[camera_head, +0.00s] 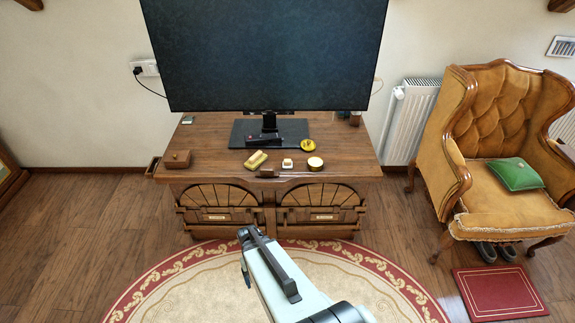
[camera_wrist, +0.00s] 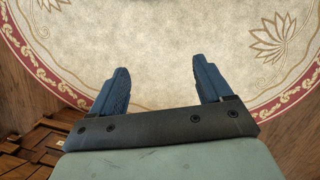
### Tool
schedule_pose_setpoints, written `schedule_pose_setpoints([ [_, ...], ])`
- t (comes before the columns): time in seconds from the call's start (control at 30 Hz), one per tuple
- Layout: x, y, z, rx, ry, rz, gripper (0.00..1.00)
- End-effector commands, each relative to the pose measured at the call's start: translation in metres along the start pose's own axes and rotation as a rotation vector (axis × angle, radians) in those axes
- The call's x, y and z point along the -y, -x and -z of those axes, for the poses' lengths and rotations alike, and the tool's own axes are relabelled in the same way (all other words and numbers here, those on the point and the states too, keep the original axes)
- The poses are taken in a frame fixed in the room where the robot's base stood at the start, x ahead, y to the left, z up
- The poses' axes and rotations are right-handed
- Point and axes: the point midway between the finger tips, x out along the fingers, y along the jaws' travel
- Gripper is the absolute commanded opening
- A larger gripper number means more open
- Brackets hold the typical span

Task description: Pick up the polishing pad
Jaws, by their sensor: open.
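Several small things lie on the wooden cabinet top in the head view. A yellowish, flat block (camera_head: 256,160) lies near the front, and a round bright yellow piece (camera_head: 308,145) lies farther back to the right. Either could be the polishing pad; I cannot tell which. My gripper (camera_wrist: 160,70) is open and empty, its two dark fingers apart over the rug in the wrist view. In the head view the arm's end is in front of the cabinet, below its top and away from these things.
A small pale item (camera_head: 287,163), a round tin (camera_head: 315,163) and a dark item (camera_head: 268,173) sit near the front edge. A brown box (camera_head: 178,158) is at left. A large screen (camera_head: 265,50) stands behind. An armchair (camera_head: 500,150) is at right. The rug (camera_head: 190,285) is clear.

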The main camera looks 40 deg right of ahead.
Motion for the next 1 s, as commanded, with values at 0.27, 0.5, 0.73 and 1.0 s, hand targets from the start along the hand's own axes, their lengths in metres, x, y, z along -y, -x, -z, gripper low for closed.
schedule_pose_setpoints([
  [0.27,-0.062,0.072,0.092,-0.147,-0.121,0.027,0.79],
  [0.5,-0.128,0.144,0.157,-0.257,-0.213,0.035,0.79],
  [0.73,-0.199,0.224,0.208,-0.349,-0.242,0.025,0.79],
  [1.0,-0.268,0.319,0.254,-0.420,-0.142,-0.017,0.79],
])
